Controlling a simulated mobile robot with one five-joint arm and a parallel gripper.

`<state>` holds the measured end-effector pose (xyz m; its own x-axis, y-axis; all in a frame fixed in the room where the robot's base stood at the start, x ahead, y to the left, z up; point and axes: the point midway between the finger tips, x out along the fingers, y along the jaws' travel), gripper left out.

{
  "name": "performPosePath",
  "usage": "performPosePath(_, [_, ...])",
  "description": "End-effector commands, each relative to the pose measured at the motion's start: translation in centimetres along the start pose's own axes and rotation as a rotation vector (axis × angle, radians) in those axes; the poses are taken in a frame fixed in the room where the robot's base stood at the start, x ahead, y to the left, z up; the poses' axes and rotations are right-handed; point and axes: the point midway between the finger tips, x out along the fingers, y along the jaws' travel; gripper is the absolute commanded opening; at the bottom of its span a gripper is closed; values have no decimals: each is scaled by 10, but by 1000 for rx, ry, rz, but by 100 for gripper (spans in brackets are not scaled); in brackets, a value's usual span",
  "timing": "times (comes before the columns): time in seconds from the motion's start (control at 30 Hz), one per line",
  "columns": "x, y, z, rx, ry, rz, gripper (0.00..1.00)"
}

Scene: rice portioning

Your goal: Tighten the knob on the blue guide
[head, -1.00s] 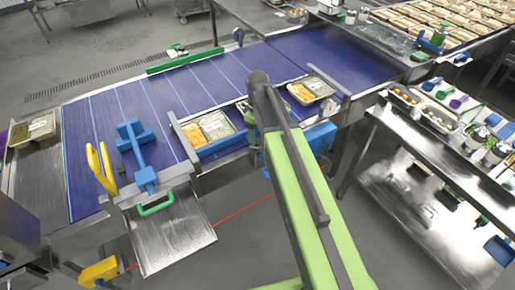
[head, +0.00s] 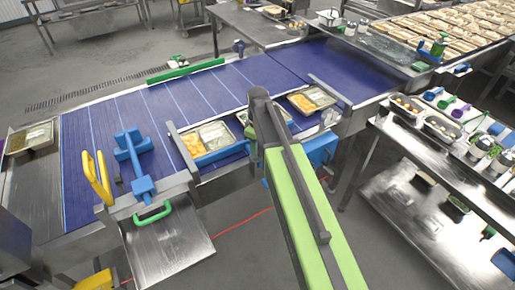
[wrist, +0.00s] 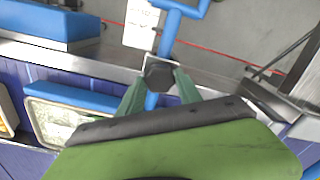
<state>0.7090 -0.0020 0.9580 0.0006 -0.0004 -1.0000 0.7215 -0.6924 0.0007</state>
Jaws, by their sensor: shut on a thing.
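In the wrist view my gripper (wrist: 158,82) has its two green fingers closed around a dark knob (wrist: 158,71). The knob sits on a blue rod (wrist: 167,36) of the guide hardware, which shows above and below it. A long blue guide bar (wrist: 75,96) lies to the left of the fingers, along the belt edge. In the head view the blue guide (head: 222,154) runs along the near side of the belt, beside a food tray (head: 215,134). My arm hides the knob and most of my gripper there.
The blue conveyor (head: 200,95) carries another filled tray (head: 312,99) right of my arm. A second blue bracket (head: 132,147) and a yellow handle (head: 97,178) stand at the left. A steel shelf unit (head: 420,185) stands at the right, with open floor between.

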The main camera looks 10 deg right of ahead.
Motion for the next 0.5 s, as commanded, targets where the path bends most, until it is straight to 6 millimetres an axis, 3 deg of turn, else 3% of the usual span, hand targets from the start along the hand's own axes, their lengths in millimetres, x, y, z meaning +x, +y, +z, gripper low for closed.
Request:
performPosePath(0.27, [0,0,0,52,-1,-2,1])
performPosePath(0.5, [0,0,1,208,-1,-2,1])
